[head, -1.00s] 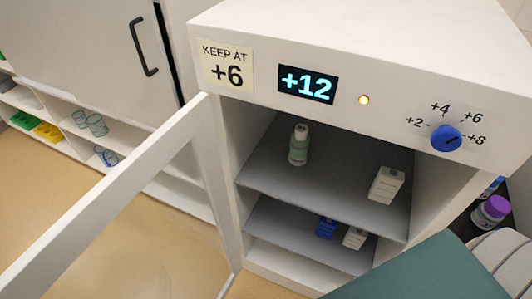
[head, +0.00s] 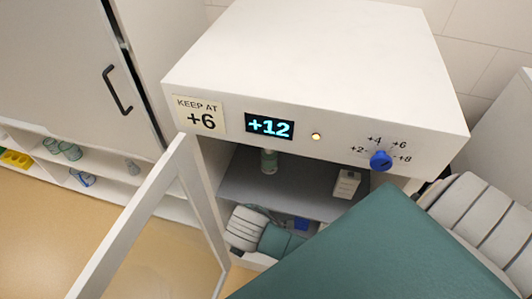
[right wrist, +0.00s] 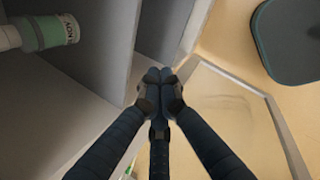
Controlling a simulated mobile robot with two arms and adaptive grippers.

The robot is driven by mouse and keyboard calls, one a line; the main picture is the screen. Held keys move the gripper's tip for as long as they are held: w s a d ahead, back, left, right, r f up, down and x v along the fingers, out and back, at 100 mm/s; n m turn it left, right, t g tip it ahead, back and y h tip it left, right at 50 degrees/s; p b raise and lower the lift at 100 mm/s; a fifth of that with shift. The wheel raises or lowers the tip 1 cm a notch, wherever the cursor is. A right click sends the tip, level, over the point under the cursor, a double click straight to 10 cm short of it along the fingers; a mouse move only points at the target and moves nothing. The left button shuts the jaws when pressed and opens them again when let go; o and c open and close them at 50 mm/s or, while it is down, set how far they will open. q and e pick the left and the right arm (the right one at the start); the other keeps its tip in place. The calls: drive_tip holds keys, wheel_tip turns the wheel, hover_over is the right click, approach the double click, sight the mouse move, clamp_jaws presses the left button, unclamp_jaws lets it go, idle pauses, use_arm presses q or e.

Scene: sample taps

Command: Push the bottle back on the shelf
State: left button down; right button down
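The bottle (head: 269,162), with a pale green label, stands on the upper shelf (head: 250,187) of the open cabinet, towards its left side. The cabinet front hides its top. In the right wrist view the bottle (right wrist: 42,33) shows sideways at the upper left, partly out of frame. My right gripper (right wrist: 160,80) has its dark fingers drawn together at the tips, with nothing visible between them. It is apart from the bottle, near the shelf's front edge. My left gripper is in neither current view.
A white box (head: 346,183) stands on the upper shelf, right of the bottle. A blue item (head: 301,224) shows below. The glazed door (head: 135,215) stands open at the left. The display (head: 269,125) reads +12. The blue knob (head: 381,161) is at the right.

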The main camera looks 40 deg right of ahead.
drive_tip(key=w+d+r+n+t+h, duration=0.2)
drive_tip(key=w+d+r+n+h, duration=0.3)
drive_tip(key=n, duration=0.3)
drive_tip(key=y+p, duration=0.1)
drive_tip(key=p, duration=0.1)
approach(269, 173)
drive_tip(key=shift+s+a+f+n, duration=0.15)
drive_tip(key=shift+f, duration=0.45)
drive_tip(key=shift+s+a+f+n, duration=0.15)
drive_tip(key=shift+f, duration=0.45)
drive_tip(key=w+d, duration=0.1)
drive_tip(key=w+d+p, duration=0.1)
drive_tip(key=shift+w+d+f, duration=0.15)
drive_tip(key=shift+d+f, duration=0.15)
drive_tip(key=shift+d, duration=0.05)
drive_tip(key=shift+w+d+f+p, duration=0.15)
drive_tip(key=shift+w+d+p, duration=0.15)
drive_tip(key=shift+w+d, duration=0.1)
